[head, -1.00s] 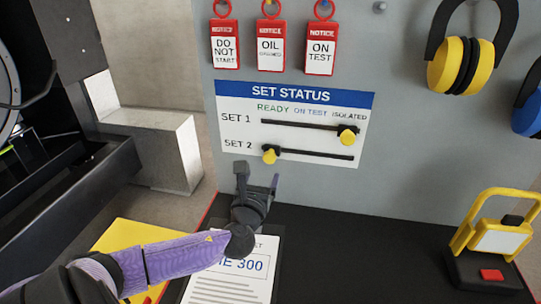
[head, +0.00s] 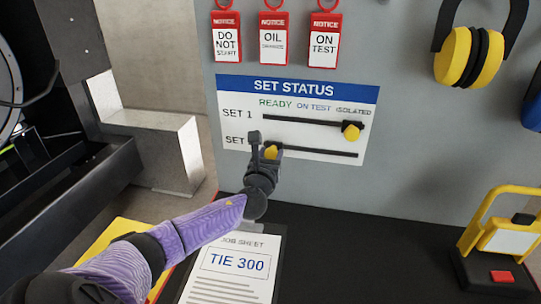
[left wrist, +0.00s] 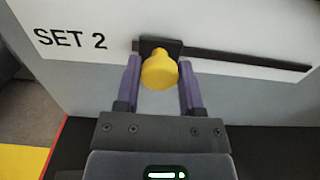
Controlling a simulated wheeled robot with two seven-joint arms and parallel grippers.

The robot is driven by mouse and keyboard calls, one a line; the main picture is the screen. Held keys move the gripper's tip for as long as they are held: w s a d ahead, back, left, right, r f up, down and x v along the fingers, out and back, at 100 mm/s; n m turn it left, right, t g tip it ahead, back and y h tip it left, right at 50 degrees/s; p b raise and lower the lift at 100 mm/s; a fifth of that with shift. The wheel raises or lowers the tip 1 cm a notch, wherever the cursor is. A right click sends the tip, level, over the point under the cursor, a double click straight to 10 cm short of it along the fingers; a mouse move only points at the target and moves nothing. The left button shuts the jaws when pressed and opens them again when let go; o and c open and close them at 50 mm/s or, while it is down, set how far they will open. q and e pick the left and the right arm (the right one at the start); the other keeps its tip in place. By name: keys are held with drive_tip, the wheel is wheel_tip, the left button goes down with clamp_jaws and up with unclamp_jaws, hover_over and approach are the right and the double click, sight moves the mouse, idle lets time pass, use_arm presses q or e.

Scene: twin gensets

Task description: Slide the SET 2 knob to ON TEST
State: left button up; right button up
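The SET STATUS board (head: 296,91) hangs on the grey panel, with READY, ON TEST and ISOLATED marked along its top. The yellow SET 2 knob (head: 271,152) is at the left end of the lower slot, under READY; it also shows in the left wrist view (left wrist: 159,70). My left gripper (head: 266,145) is at the knob, partly covering it in the head view. In the left wrist view its fingers (left wrist: 159,86) are open, one on each side of the knob, with gaps visible. The SET 1 knob (head: 351,131) is at the right end, under ISOLATED. My right gripper is out of view.
Red notice tags (head: 273,40) hang above the board. Yellow ear defenders (head: 468,57) hang at the right. A yellow-handled device (head: 497,241) and a job sheet (head: 236,264) are on the black worktop. The lower slot right of the SET 2 knob is clear.

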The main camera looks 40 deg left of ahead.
use_arm(q)
clamp_jaws()
drive_tip(key=shift+d, duration=0.1)
approach(310, 148)
drive_tip(key=x, duration=0.4)
drive_tip(key=shift+w+f+p, duration=0.1)
drive_tip(key=shift+w+p, duration=0.2)
drive_tip(key=shift+p, duration=0.1)
drive_tip(key=o, duration=0.7)
unclamp_jaws()
